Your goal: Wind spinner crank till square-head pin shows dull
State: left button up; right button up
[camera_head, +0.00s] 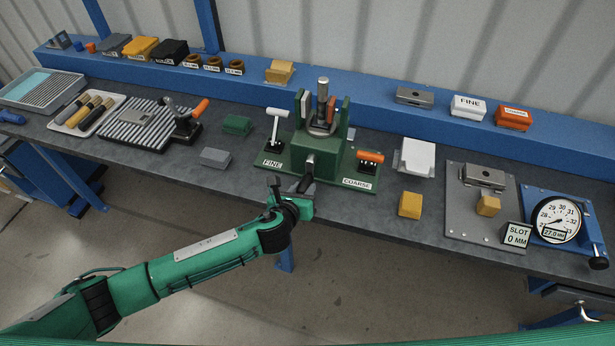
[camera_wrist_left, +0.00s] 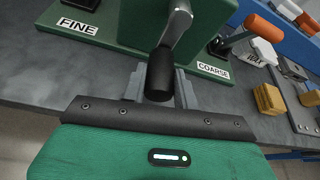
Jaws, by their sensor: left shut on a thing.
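A green fixture (camera_head: 318,158) stands on the bench, with a FINE plate on its left and a COARSE plate on its right. A metal crank arm (camera_wrist_left: 177,28) comes off its front and ends in a black handle (camera_wrist_left: 160,74). My left gripper (camera_head: 303,192) is at the front of the fixture. In the left wrist view, its grey fingers are shut on the black handle, one on each side. Upright parts with a silver top (camera_head: 323,84) stand on the fixture. I cannot tell which part is the square-head pin or how its surface looks. My right gripper is not in view.
A white-handled lever (camera_head: 277,122) and an orange-handled lever (camera_head: 370,158) flank the crank. A yellow block (camera_head: 410,204) and a white block (camera_head: 416,157) stand to the right. A dial gauge (camera_head: 557,221) is at far right. Floor space is open in front of the bench.

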pick_arm(q)
jog(key=o, duration=1)
jog(key=shift+o, duration=0.2)
jog(key=shift+r, duration=0.1)
jog(key=shift+s+r+p, duration=0.15)
jog(key=shift+s+p, duration=0.1)
jog(key=shift+p, duration=0.15)
jog(key=p+v, duration=0.4)
jog(key=v, duration=0.2)
jog(key=shift+s+r, duration=0.1)
jog(key=shift+s, duration=0.15)
jog(key=shift+a, duration=0.1)
